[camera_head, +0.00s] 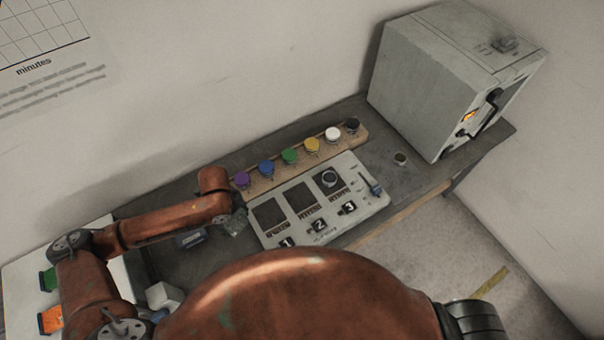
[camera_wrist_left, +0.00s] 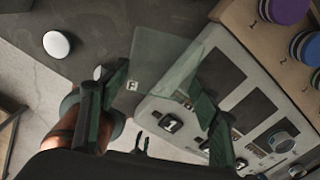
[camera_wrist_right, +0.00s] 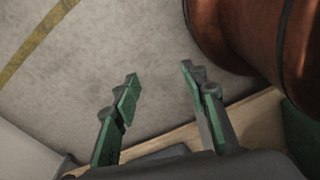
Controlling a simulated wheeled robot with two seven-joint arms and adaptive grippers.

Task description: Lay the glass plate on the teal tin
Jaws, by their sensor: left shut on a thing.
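The glass plate (camera_wrist_left: 163,52) is a clear, faintly greenish sheet in the left wrist view. My left gripper (camera_wrist_left: 158,80) is shut on it and holds it above the desk by the panel's left end. In the head view this gripper (camera_head: 235,222) is small and the plate is hard to make out. I cannot surely pick out the teal tin by colour. A round metal piece (camera_head: 330,178) with a pale top and bluish-grey side (camera_wrist_left: 280,141) stands at the panel's slot 3. My right gripper (camera_wrist_right: 160,78) is open and empty above the floor.
The pale panel (camera_head: 374,205) has dark square pads and labels 1, 2, 3. Behind it a wooden rack (camera_head: 356,132) holds several coloured-lid jars. A grey oven-like box (camera_head: 420,80) stands right. A small dark round object (camera_head: 401,158) sits between. A white disc (camera_wrist_left: 57,44) lies on the desk.

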